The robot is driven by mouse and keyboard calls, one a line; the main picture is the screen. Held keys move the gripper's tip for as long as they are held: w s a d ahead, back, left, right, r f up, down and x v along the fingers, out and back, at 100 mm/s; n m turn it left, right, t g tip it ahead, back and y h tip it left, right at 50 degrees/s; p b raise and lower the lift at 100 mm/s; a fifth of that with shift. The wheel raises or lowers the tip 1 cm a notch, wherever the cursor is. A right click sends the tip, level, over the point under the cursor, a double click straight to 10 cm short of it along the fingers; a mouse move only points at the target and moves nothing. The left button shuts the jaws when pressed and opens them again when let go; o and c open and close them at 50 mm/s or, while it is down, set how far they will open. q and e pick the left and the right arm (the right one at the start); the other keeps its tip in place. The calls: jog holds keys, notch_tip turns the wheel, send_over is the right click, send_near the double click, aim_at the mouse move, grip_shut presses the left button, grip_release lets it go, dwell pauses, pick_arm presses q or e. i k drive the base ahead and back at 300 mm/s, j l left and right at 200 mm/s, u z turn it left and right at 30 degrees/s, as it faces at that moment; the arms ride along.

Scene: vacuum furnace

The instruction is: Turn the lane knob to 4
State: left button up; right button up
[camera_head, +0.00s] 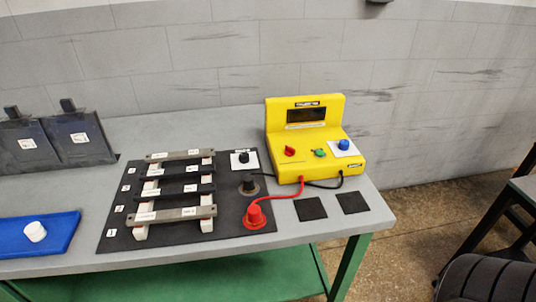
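A black knob (244,158) sits on a small white plate at the back right of the black mat (120,237), with marks too small to read. A blue knob (343,145) sits on another white plate on the yellow box (316,166). I cannot tell for certain which is the lane knob, or where either points. Several dark and grey bars (178,190) lie across two white rails on the mat, with small white number labels at its left. Neither of my grippers is in view.
The yellow box also has a red knob (290,151), a green button (320,153) and a dark display. A red plug (254,216) and black post (249,185) stand on the mat. Cables run nearby. A blue tray (62,235) holds a white knob. Black squares (310,208) lie front right.

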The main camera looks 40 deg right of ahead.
aim_at(243, 157)
jog(key=z, duration=0.95)
